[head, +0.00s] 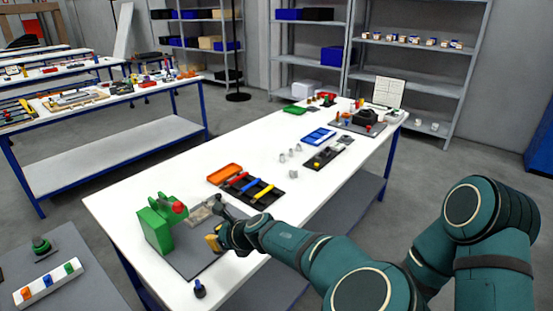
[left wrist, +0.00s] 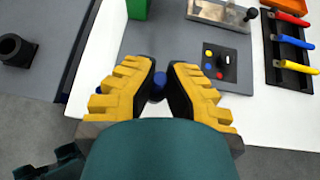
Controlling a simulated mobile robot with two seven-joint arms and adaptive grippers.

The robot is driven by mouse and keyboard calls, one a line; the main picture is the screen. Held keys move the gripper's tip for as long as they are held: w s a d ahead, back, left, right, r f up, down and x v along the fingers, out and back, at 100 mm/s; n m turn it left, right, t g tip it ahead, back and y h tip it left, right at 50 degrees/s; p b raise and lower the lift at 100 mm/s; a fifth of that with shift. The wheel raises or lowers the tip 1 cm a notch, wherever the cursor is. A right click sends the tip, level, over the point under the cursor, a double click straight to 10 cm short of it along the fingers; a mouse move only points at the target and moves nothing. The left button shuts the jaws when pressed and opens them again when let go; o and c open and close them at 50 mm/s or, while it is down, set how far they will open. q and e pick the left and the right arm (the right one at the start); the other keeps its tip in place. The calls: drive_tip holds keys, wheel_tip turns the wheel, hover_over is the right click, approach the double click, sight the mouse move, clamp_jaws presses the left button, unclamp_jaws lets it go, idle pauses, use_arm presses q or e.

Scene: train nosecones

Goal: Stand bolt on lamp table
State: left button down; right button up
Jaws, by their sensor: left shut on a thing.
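My left gripper (head: 212,240) has yellow finger pads and hangs low over the near part of the white table (head: 130,190). It is shut on a small dark-blue piece, seemingly the bolt (left wrist: 159,86), which shows between the fingertips (left wrist: 160,84) in the left wrist view. The fingers and palm hide most of it, so I cannot tell its tilt or whether it touches the table. A dark-blue upright piece (head: 200,289) stands on the white table just nearer than the gripper. I see no clear lamp. My right gripper is not in view.
A green machine with a red top (head: 158,225) stands on a grey mat (head: 190,262) left of the gripper. A black tray (head: 268,200) of coloured-handled tools lies beyond. A grey side table (head: 75,275) is at left. White surface is bare farther back left.

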use_arm(q)
drive_tip(key=shift+f+b, duration=0.75)
drive_tip(key=shift+f, duration=4.25)
drive_tip(key=c, duration=1.1)
unclamp_jaws()
drive_tip(key=shift+f, duration=0.1)
drive_tip(key=shift+c, duration=0.2)
